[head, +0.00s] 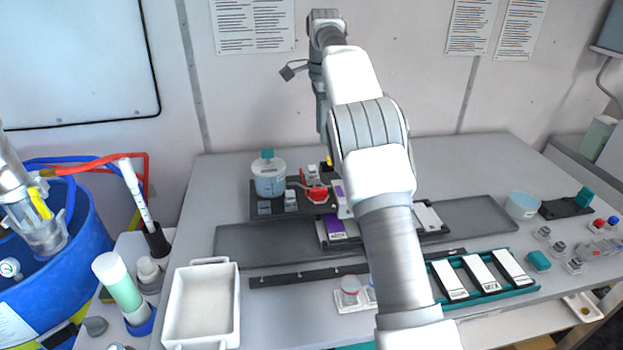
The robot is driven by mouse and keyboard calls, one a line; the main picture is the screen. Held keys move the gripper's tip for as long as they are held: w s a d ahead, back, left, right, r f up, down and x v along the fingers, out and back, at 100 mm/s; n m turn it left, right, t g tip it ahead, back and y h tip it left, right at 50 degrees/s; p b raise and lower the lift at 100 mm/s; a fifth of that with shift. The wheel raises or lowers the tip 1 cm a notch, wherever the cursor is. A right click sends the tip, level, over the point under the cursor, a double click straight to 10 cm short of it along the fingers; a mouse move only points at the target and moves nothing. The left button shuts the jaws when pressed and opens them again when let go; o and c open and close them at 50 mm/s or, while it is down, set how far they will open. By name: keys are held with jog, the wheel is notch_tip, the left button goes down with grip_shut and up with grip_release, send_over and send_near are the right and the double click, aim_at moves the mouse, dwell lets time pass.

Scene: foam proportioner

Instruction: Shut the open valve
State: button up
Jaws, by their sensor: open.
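A dark stand (262,210) at the middle back of the bench carries a lidded tub with a teal cap (268,175), small grey blocks and a red part (317,194) that looks like a valve handle. A small yellow-and-black part (328,164) shows behind it. Which valve is open I cannot tell. My gripper (322,120) hangs pointing down above the back of this stand, apart from the red part as far as I can see. My forearm hides its fingertips and part of the stand. It appears to hold nothing.
A white tray (203,345) stands front left. A teal rack (490,296) with white slides lies front right. A blue drum (55,265) with hoses and a yellow-handled fitting (40,203) is at far left. A round tub (522,205) stands right. The back right bench is clear.

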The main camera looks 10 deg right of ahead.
aim_at(320, 189)
notch_tip(320, 189, down, 18)
jog(key=shift+r+b, duration=0.25)
jog(key=shift+b, duration=1)
jog(key=shift+c, duration=0.4)
grip_shut()
